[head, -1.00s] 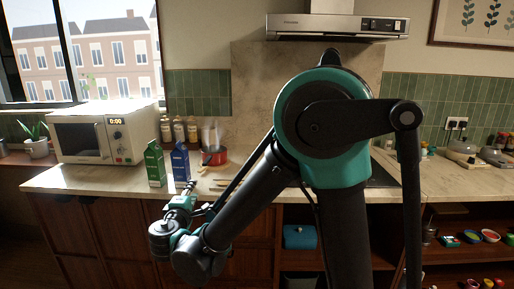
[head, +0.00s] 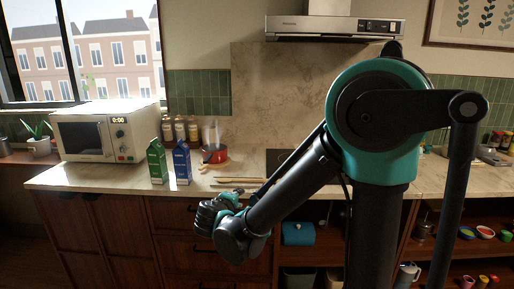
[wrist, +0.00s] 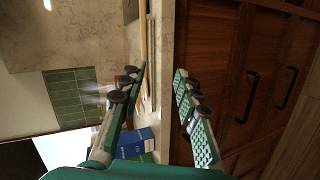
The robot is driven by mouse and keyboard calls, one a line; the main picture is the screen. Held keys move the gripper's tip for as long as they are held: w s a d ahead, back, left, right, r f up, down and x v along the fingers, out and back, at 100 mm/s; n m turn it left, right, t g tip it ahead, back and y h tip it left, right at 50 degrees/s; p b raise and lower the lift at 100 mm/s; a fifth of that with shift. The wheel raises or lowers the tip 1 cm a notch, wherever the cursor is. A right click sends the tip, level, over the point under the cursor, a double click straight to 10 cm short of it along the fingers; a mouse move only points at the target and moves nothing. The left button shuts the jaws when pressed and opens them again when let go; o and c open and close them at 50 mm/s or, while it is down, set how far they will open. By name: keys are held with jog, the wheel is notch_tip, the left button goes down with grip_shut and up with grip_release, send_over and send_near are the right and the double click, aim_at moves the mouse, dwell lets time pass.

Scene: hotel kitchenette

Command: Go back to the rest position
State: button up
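My gripper (wrist: 163,88) is open and empty in the wrist view, with its two fingers apart and bare space between them. The fingers point along the counter's front edge, with the countertop (wrist: 115,25) on one side and the cabinet doors on the other. In the head view my arm is bent, and its wrist hangs low in front of the counter, right of the cartons. The fingers are mostly hidden behind the wrist there.
A green carton (head: 156,162) and a blue carton (head: 181,164) stand upright on the counter, beside the white microwave (head: 107,133). A red pot (head: 214,155) stands behind. Wooden sticks (head: 240,181) lie near the front edge. Open shelves (head: 440,258) are below right.

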jog(key=s+d+f+m+g, duration=0.3)
jog(key=d+f, duration=0.1)
jog(key=d, duration=0.6)
jog(key=s+d+f+m+g, duration=0.3)
jog(key=d+f+m, duration=0.1)
jog(key=d, duration=0.5)
jog(key=s+d+f+m+g+y, duration=0.1)
jog(key=s+d+f+m, duration=0.2)
jog(key=s, duration=0.3)
jog(key=s+d+f+m+g+y, duration=0.2)
jog(key=s+d+f+m, duration=0.1)
jog(key=s, duration=0.3)
jog(key=shift+d+f+m, duration=0.2)
jog(key=shift+d+m, duration=0.1)
